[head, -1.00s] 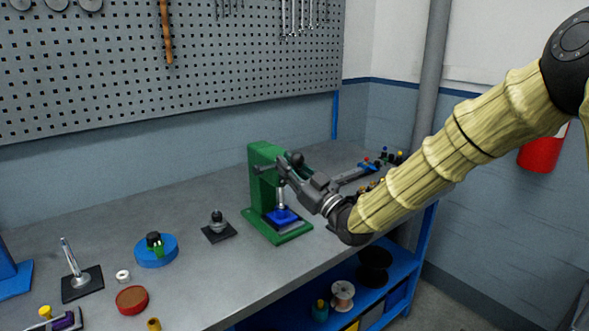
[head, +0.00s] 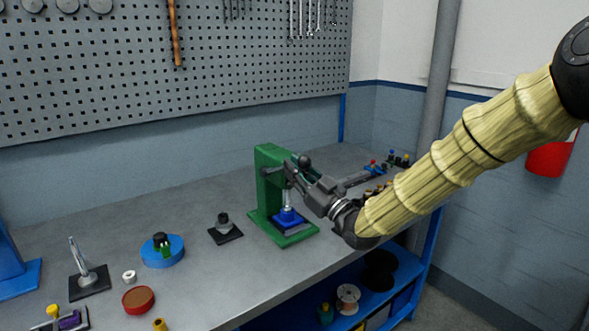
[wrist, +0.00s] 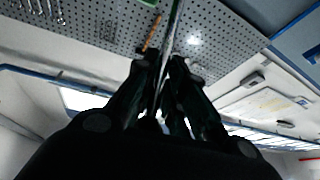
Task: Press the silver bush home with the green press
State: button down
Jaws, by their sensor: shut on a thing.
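The green press (head: 266,185) stands on the bench. A slim silver ram (head: 288,198) comes down in it over a blue block (head: 289,217) on its base. I cannot make out the silver bush; any bush under the ram is too small to tell from it. My gripper (head: 291,173) is at the front of the press's upper part, beside a black ball knob (head: 304,160). In the wrist view, its dark fingers (wrist: 160,62) are closed around a thin rod (wrist: 171,28), which looks like the press lever. The exact grip is partly hidden.
Left of the press are a dark plate with a round part (head: 224,226), a blue round dish (head: 162,250), a white ring (head: 129,276), a red dish (head: 138,299) and an upright spindle (head: 82,264). Small coloured parts (head: 386,162) lie behind my arm. Bench between them is bare.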

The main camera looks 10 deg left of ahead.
jog(key=c, duration=1.5)
grip_release()
jog(key=shift+s+f, duration=0.1)
jog(key=shift+f, duration=0.4)
jog(key=shift+a+r, duration=0.1)
jog(key=shift+r, duration=0.2)
jog(key=v, duration=1.2)
